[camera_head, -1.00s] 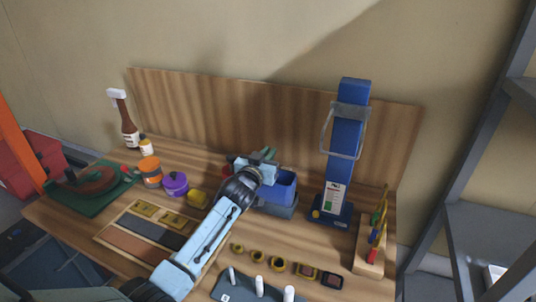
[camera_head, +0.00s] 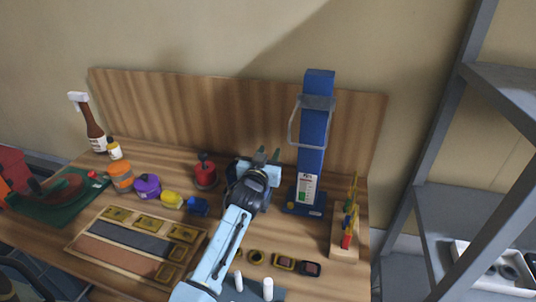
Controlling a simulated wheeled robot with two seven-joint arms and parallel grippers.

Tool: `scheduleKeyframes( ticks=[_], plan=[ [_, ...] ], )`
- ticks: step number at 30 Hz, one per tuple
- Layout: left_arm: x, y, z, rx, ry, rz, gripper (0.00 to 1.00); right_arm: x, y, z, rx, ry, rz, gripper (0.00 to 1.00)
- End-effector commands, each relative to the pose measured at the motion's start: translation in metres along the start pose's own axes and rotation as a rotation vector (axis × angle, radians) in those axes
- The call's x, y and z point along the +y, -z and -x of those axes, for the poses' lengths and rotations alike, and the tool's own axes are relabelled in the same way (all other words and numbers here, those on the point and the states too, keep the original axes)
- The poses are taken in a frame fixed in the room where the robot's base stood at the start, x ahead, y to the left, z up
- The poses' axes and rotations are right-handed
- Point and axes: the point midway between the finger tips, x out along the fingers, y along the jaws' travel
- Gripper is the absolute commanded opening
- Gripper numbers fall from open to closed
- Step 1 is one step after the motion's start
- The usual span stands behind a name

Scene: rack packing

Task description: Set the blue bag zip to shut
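A small dark blue item (camera_head: 197,206) lies on the bench beside a yellow one, left of my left forearm. It may be the blue bag; its zip is too small to make out. My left gripper (camera_head: 267,156) reaches over the back middle of the bench, right of and beyond that item and apart from it. Its two fingertips look spread, with nothing visible between them. The larger blue container seen earlier beside the gripper does not show now; my arm covers that area. My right gripper is out of view.
A red pot-like item (camera_head: 205,172) stands left of my gripper. A tall blue stand (camera_head: 313,150) with a grey handle is close on its right. A wooden tray (camera_head: 92,262), purple pouch (camera_head: 147,186), orange jar (camera_head: 121,177) and tool block (camera_head: 344,245) occupy the bench. Grey shelving stands right.

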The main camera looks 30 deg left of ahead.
Motion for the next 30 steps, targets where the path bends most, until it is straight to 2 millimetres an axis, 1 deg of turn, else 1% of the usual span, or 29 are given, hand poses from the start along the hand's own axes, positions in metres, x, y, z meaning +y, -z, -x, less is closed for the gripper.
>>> scheduleKeyframes(
  ticks=[8, 11, 13, 17, 24, 27, 30],
  plan=[
    [0.0, 0.0, 0.001, 0.0, 0.0, 0.001, 0.33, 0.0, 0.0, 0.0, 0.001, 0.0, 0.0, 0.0],
    [0.0, 0.0, 0.006, 0.0, -0.001, 0.001, 0.33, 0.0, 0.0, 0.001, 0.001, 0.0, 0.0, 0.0],
    [0.0, -0.001, 0.013, -0.001, -0.001, 0.001, 0.33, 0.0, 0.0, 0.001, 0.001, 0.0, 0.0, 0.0],
    [0.001, -0.001, 0.035, -0.002, -0.001, 0.002, 0.33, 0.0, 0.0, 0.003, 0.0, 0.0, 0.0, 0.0],
    [0.0, -0.001, 0.087, -0.002, 0.0, 0.001, 0.33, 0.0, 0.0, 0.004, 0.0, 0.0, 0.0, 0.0],
    [0.0, -0.001, 0.105, -0.002, 0.0, 0.001, 0.33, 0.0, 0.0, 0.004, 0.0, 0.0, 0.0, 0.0],
    [0.0, -0.001, 0.119, -0.002, 0.0, 0.002, 0.33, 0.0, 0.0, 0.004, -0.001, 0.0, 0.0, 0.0]
  ],
)
